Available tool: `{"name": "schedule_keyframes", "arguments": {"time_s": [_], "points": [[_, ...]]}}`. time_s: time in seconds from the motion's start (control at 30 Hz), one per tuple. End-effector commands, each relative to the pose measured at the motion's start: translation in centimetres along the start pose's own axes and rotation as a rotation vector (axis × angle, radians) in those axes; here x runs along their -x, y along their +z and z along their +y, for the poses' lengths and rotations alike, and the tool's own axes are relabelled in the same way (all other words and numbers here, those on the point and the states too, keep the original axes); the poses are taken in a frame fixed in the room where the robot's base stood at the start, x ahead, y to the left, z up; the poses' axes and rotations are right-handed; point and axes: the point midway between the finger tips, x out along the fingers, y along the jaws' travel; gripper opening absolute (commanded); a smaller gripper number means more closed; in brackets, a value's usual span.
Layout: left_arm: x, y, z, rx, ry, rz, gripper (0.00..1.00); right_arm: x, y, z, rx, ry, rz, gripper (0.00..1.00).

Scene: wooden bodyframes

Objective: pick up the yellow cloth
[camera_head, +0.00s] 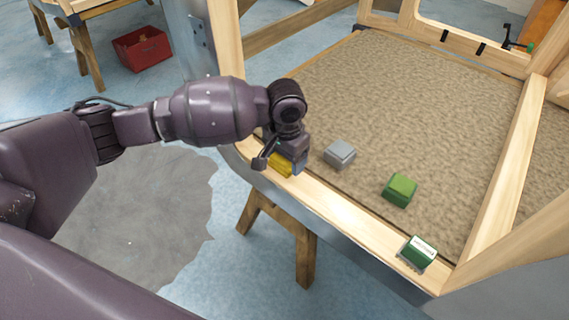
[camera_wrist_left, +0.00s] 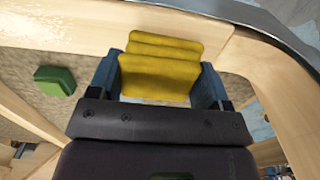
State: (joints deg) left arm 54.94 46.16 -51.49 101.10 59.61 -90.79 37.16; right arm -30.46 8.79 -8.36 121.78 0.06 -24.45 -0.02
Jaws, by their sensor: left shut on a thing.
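The yellow cloth (camera_head: 280,164) is a folded block at the front wooden beam of the frame, partly hidden by my left gripper in the head view. My left gripper (camera_head: 287,160) is shut on it. In the left wrist view the cloth (camera_wrist_left: 160,68) sits between the two blue fingers of my left gripper (camera_wrist_left: 160,82), with the pale wooden beam behind it. I cannot tell whether the cloth still touches the beam. My right gripper is not in view.
A grey block (camera_head: 340,153) and a green block (camera_head: 400,189) lie on the brown panel (camera_head: 420,95). A green-and-white brush-like item (camera_head: 418,252) sits on the front beam (camera_head: 345,218). A red crate (camera_head: 142,48) stands on the floor at the back left.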

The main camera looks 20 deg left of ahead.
Motion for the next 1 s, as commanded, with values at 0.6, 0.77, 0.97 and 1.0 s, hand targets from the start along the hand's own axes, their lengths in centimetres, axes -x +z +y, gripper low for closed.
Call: {"name": "schedule_keyframes", "arguments": {"time_s": [0.6,0.77,0.97,1.0], "points": [[15.0,0.0,0.0,-0.001,-0.001,0.007,0.49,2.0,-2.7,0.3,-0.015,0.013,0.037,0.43],[16.5,-0.1,0.0,-0.001,0.0,0.005,0.49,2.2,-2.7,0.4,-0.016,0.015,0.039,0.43],[17.1,0.0,0.0,-0.001,0.001,0.002,0.49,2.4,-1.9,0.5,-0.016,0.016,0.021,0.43],[17.1,0.0,0.0,-0.001,0.001,0.002,0.49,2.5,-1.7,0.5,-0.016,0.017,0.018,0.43]]}}
